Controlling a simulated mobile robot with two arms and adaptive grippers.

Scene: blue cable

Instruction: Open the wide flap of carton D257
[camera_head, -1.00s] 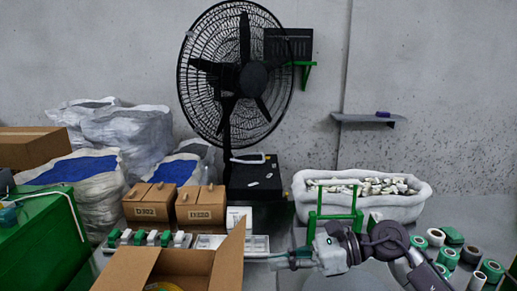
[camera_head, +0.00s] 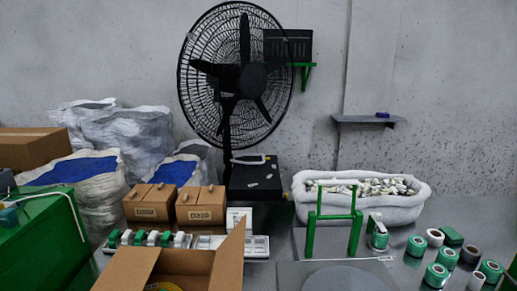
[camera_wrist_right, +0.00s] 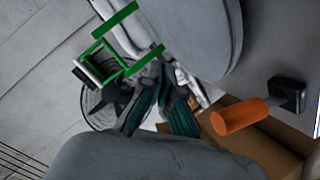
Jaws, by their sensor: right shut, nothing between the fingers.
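An open carton (camera_head: 178,266) stands at the front of the head view, with flaps raised and something yellow inside. No label shows on it. Two small brown cartons, a left one (camera_head: 150,201) and a right one (camera_head: 201,203), stand behind it with label plates too blurred to read surely; I cannot tell which carton is D257. My right gripper (camera_wrist_right: 166,90) shows in the right wrist view with dark green fingers together and nothing between them. Brown cardboard (camera_wrist_right: 262,150) lies beyond it at lower right. My left gripper is in neither view.
A green stand (camera_head: 334,222), several tape rolls (camera_head: 437,276) and a white bin (camera_head: 362,208) occupy the right side. A large fan (camera_head: 236,75) stands behind. The right wrist view shows an orange-handled tool (camera_wrist_right: 240,117) near the cardboard.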

